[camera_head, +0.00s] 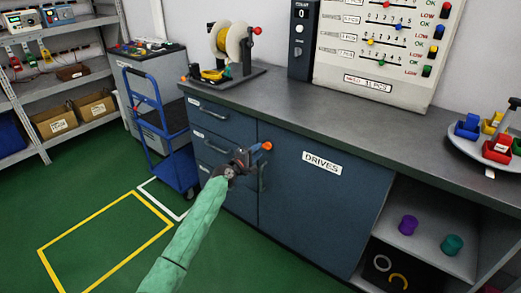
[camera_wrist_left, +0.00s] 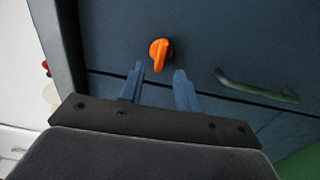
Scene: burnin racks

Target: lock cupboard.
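The cupboard is a dark blue cabinet with a door labelled DRIVES (camera_head: 325,200). An orange lock knob (camera_head: 267,146) sits near the door's upper left corner; it also shows in the left wrist view (camera_wrist_left: 159,54). A dark bar handle (camera_head: 262,177) is below the knob, and it shows in the left wrist view (camera_wrist_left: 257,86). My left gripper (camera_head: 256,153) is at the door's upper left. In the left wrist view its two blue fingers (camera_wrist_left: 159,80) are apart, with the knob just beyond the tips and nothing between them. My right gripper is not in view.
Drawers (camera_head: 222,122) are left of the door. The grey worktop (camera_head: 320,113) overhangs the cabinet and holds a spool stand (camera_head: 233,55). A blue trolley (camera_head: 165,130) stands to the left. Open shelves (camera_head: 440,245) are to the right. Green floor is clear in front.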

